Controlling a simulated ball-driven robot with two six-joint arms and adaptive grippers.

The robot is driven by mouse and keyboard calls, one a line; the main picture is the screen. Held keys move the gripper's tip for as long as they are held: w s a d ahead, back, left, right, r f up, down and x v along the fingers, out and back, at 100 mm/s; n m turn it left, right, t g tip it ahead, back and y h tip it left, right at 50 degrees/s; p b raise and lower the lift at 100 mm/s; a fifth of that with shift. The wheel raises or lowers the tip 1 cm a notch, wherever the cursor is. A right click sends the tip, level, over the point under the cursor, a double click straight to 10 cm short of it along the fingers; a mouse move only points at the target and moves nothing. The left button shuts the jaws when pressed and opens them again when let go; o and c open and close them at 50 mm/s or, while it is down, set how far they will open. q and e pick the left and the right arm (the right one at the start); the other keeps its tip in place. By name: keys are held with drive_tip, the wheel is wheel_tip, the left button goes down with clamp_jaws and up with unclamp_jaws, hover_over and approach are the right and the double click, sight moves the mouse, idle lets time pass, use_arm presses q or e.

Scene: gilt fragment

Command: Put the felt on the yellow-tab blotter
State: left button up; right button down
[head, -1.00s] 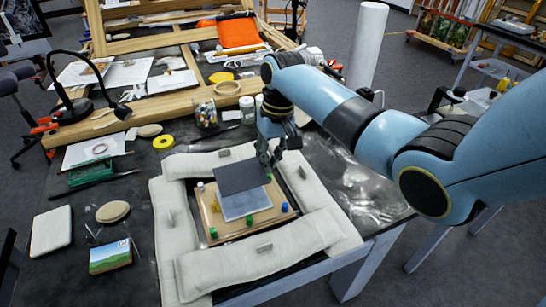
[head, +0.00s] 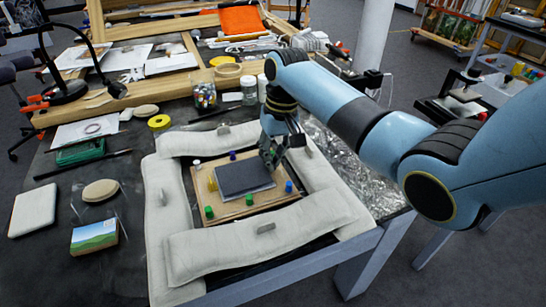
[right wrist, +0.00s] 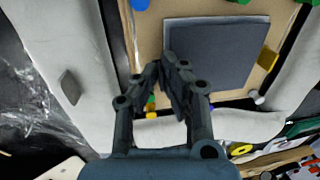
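The felt (head: 243,178) is a dark grey sheet lying flat, or nearly so, over a paler grey sheet, the blotter (head: 247,194), of which only a thin rim shows. In the right wrist view the felt (right wrist: 218,55) has the pale rim along its far edge, and a yellow tab (right wrist: 268,58) stands beside its right edge. The yellow tab also shows in the head view (head: 212,184). My right gripper (head: 271,158) is at the felt's right edge. In the wrist view its fingertips (right wrist: 163,62) are nearly together at that edge. My left gripper is out of view.
The wooden board (head: 200,190) carries green, blue, purple and white pieces around the sheets. Pale padded bolsters (head: 268,237) with small weights ring it.

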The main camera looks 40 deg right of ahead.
drive_tip(key=shift+f, duration=0.4)
idle(0.6)
drive_tip(key=c, duration=1.4)
unclamp_jaws()
drive_tip(key=shift+r, duration=0.1)
